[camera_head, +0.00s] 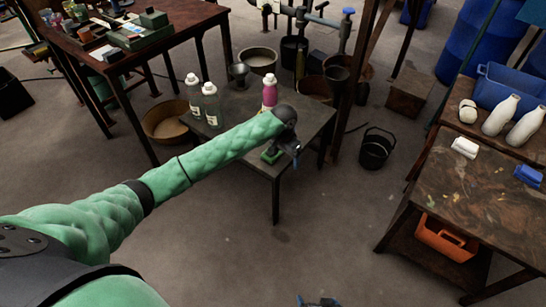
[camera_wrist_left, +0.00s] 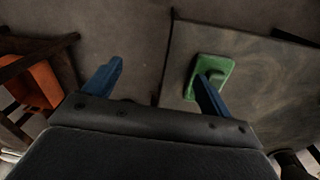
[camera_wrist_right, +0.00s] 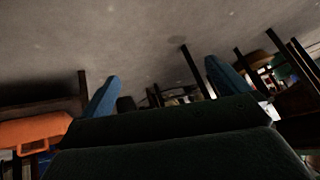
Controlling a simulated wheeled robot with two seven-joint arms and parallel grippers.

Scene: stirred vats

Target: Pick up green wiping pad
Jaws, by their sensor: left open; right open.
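The green wiping pad (camera_head: 270,157) lies on the small dark table (camera_head: 243,135), near its front right edge, with a raised grip on top. My left gripper (camera_head: 294,151) is open and empty just beside the pad. In the left wrist view, the pad (camera_wrist_left: 222,68) is partly hidden behind the right finger of my left gripper (camera_wrist_left: 158,72). The other finger is past the table edge, against the floor. I cannot tell whether the finger touches the pad. My right gripper (camera_head: 318,302) is open and empty at the bottom edge, with floor around it.
A pink bottle (camera_head: 269,92) and two clear bottles (camera_head: 211,104) stand on the small table behind my left arm. A black bucket (camera_head: 376,148) is on the floor to the right. A workbench (camera_head: 470,195) with white bottles stands far right. The front floor is clear.

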